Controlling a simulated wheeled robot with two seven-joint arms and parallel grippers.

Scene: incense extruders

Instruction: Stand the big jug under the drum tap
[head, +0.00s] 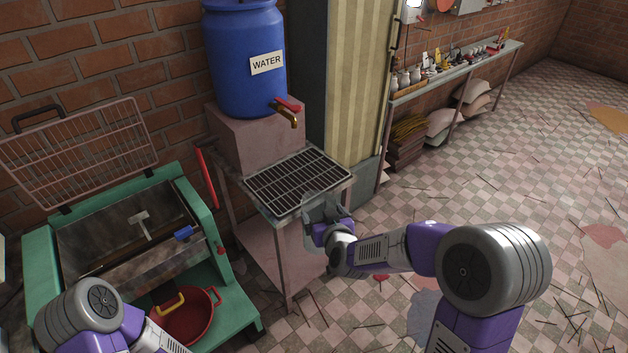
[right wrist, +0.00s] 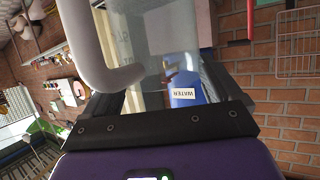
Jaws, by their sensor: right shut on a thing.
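The big jug (head: 318,206) is a clear, see-through vessel at the front right corner of the grated stand (head: 297,181). My right gripper (head: 324,224) is shut on it. In the right wrist view the jug's pale handle (right wrist: 92,50) and clear body (right wrist: 170,28) fill the space beyond the jaws. I cannot tell whether the jug touches the stand's edge. The drum tap (head: 286,113), brass with a red lever, sticks out of the blue WATER drum (head: 243,60) above the grate, up and left of the jug.
The drum sits on a pinkish block (head: 240,140) behind the bare grate. A green machine (head: 140,240) with a raised wire guard (head: 82,150) stands left, with a red basin (head: 186,318) below. A striped cabinet (head: 358,80) and long shelf (head: 450,72) stand behind. Floor at right is mostly open.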

